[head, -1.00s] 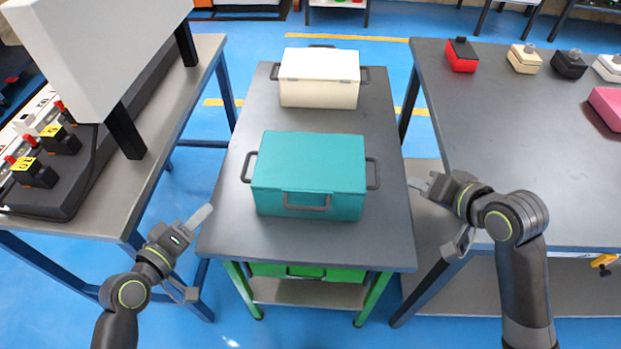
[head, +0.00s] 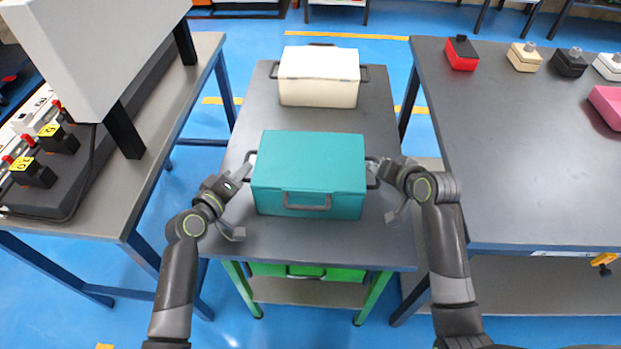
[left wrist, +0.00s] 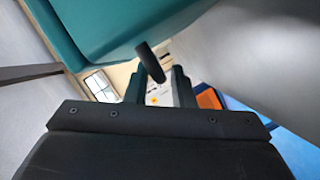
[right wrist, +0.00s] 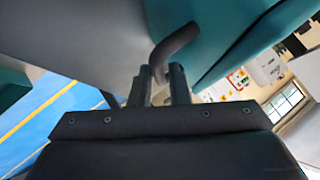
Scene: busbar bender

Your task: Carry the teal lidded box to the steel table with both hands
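The teal lidded box (head: 308,170) sits closed on the steel-grey table (head: 240,232) in the head view, with a dark handle on each side and one in front. My right gripper (head: 378,170) is at the right handle. In the right wrist view that handle (right wrist: 177,42) reaches between the fingers (right wrist: 160,82), which stand close to it; whether they grip it is unclear.
A white box (head: 318,78) stands behind the teal box on the same table. A bench (head: 185,130) with a large white panel is on the left. A grey table (head: 530,170) on the right holds several small coloured blocks. Green bins (head: 305,271) sit under the middle table.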

